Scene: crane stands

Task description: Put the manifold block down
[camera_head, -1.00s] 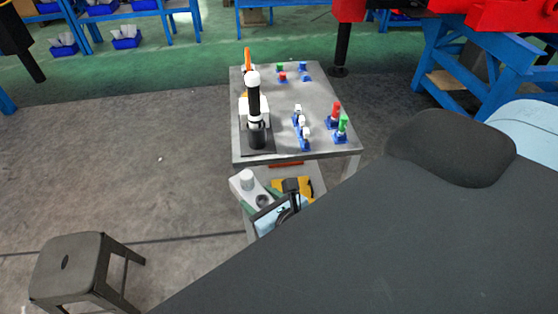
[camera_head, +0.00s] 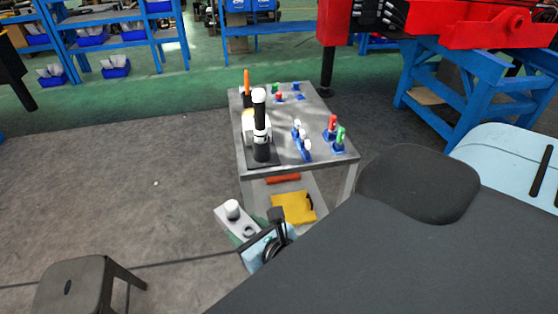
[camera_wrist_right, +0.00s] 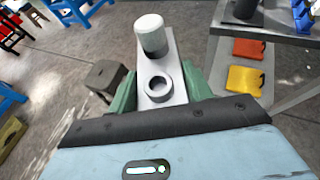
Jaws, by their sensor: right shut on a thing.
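The manifold block (camera_head: 233,217) is a long grey block with a white cylinder standing on one end and a dark ring-shaped port. It also shows in the right wrist view (camera_wrist_right: 177,60). My right gripper (camera_head: 262,238) is shut on it. In the right wrist view its green fingers (camera_wrist_right: 162,93) are on both sides of the block near the port. The block is held in the air, in front of and left of the grey cart (camera_head: 287,163) in the head view. My left gripper is in no view.
The cart's top holds a black-and-white upright device (camera_head: 260,125) and several blue-based red, green and white parts. An orange item (camera_head: 283,178) and a yellow item (camera_head: 293,207) lie on its lower shelf. A dark stool (camera_head: 70,285) stands at the lower left.

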